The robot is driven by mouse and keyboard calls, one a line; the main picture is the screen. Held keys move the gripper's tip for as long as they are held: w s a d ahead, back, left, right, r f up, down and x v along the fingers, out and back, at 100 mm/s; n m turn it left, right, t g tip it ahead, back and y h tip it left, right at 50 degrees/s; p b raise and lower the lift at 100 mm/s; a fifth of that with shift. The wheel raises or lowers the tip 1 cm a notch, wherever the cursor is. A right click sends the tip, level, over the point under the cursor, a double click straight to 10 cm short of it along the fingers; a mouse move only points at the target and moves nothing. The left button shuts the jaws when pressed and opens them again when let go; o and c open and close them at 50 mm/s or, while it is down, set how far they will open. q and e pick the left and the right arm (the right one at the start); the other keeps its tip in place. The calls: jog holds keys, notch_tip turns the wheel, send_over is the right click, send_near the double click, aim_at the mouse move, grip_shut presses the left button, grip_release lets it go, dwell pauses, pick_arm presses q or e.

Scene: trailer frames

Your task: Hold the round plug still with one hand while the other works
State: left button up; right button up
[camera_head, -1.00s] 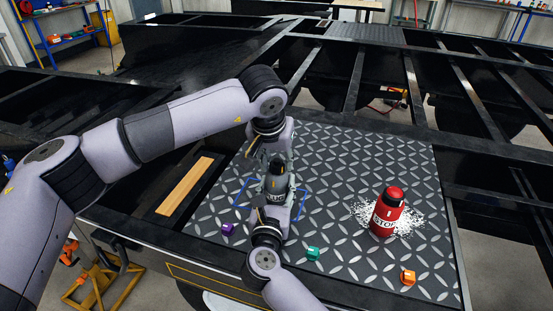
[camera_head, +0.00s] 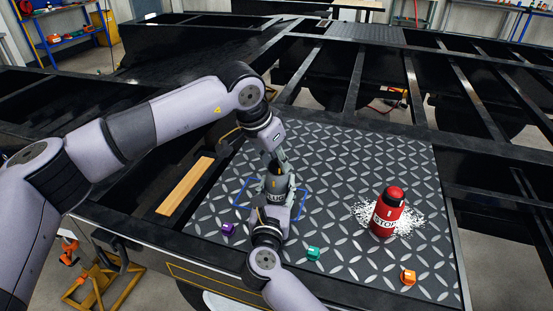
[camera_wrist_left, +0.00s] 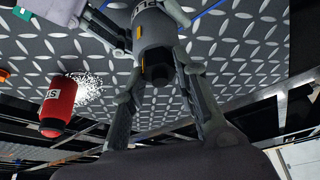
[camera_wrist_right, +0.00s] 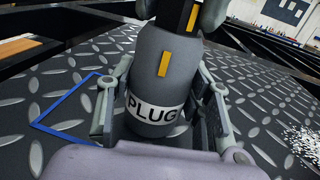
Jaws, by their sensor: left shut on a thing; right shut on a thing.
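The round plug (camera_head: 276,184) is a dark grey cylinder with a white PLUG label. It stands upright on the tread plate, by the blue outline. My right gripper (camera_head: 272,199) is shut on its lower body; the right wrist view shows the fingers on both sides of the plug (camera_wrist_right: 165,85). My left gripper (camera_head: 275,168) is shut on its dark top from above; the left wrist view shows its fingers around the black end (camera_wrist_left: 157,68). The yellow mark on the top (camera_wrist_right: 192,18) sits right of the yellow mark on the body (camera_wrist_right: 163,64).
A red STOP bottle (camera_head: 386,213) stands on a white splash at the right. Purple (camera_head: 228,229), green (camera_head: 313,253) and orange (camera_head: 408,277) small pieces lie along the plate's front. A wooden strip (camera_head: 185,186) lies left. The plate's back right is clear.

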pick_arm(q)
jog(key=shift+d+m, duration=0.1)
jog(key=shift+m, duration=0.2)
jog(key=o, duration=1.2)
